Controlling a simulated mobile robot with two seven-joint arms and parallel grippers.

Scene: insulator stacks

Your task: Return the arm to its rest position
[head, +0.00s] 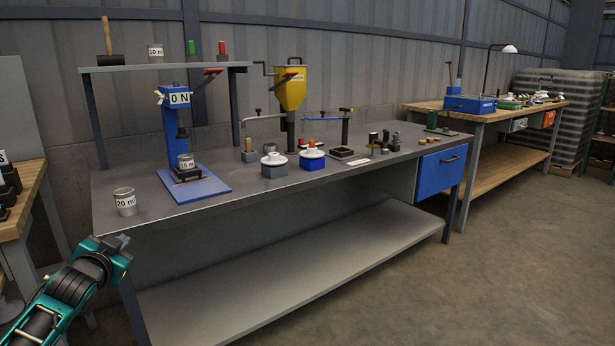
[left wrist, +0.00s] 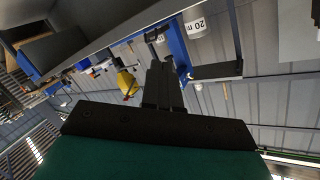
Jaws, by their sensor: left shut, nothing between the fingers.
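My left arm comes in at the lower left of the head view. Its left gripper (head: 122,240) is shut and empty, in front of and below the left front corner of the grey workbench (head: 270,201). In the left wrist view the shut fingers of the left gripper (left wrist: 163,85) show in the middle, with nothing between them. The wrist picture is tilted, with the bench and wall seen upside down. My right gripper is not in either view.
A "20 ml" cup (head: 125,201) stands near the bench's left front corner, close to the gripper. A second bench (head: 480,112) is at the right. The floor (head: 480,270) in front is clear.

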